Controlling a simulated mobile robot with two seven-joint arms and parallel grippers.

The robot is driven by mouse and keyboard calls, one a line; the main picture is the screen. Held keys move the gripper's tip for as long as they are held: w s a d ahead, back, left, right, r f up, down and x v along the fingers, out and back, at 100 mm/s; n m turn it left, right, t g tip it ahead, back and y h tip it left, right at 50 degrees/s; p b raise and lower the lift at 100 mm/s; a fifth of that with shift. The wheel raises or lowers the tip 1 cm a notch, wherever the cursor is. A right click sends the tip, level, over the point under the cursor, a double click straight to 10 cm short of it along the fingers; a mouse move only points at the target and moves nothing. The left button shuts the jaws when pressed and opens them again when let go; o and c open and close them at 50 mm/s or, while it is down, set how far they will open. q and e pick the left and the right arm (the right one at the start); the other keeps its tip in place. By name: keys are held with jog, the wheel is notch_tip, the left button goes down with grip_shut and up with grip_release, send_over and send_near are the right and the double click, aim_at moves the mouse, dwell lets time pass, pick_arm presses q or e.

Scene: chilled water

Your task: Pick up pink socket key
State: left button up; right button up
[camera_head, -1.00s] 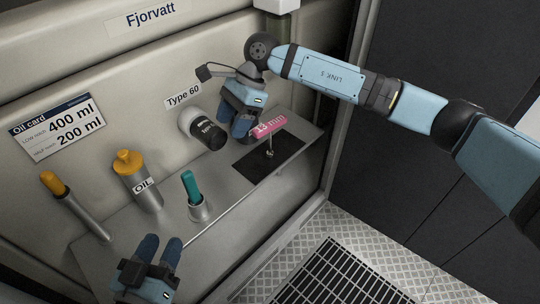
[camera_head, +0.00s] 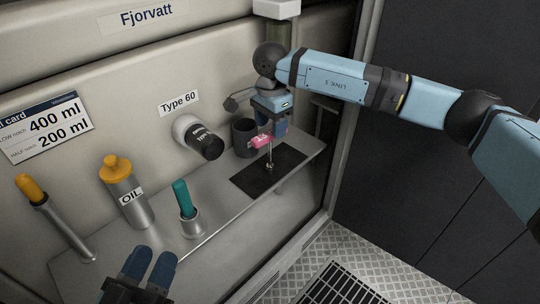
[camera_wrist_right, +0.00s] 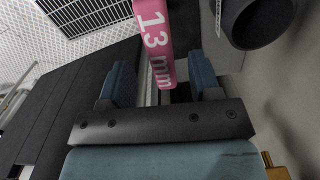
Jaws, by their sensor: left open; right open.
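The pink socket key (camera_head: 260,142) has a pink handle marked 13 mm on a thin metal shaft. It stands upright over the black mat (camera_head: 247,181) on the shelf. My right gripper (camera_head: 272,130) is open at the handle, hiding part of it in the head view. In the right wrist view the handle (camera_wrist_right: 154,42) reaches in between the two blue fingers of the right gripper (camera_wrist_right: 161,82), with gaps visible at both sides. My left gripper (camera_head: 150,264) is open and empty at the bottom of the head view, away from the key.
A dark grey cup (camera_head: 244,136) stands close left of the key, and the black Type 60 cylinder (camera_head: 207,144) juts from the wall. The oil bottle (camera_head: 124,190), teal-handled tool (camera_head: 183,197) and orange-handled tool (camera_head: 31,188) stand farther left.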

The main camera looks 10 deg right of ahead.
aim_at(270, 132)
notch_tip(270, 132, down, 5)
jog(key=shift+a+f+b, duration=0.1)
jog(key=shift+f+b, duration=0.1)
jog(key=shift+b, duration=0.8)
pick_arm(q)
notch_tip(270, 132, down, 3)
jog(key=shift+w+d+r+g, duration=0.1)
jog(key=shift+d+g, duration=0.05)
jog(key=shift+g, duration=0.55)
pick_arm(e)
jog(key=c, duration=1)
grip_shut()
jog(key=shift+r, duration=0.15)
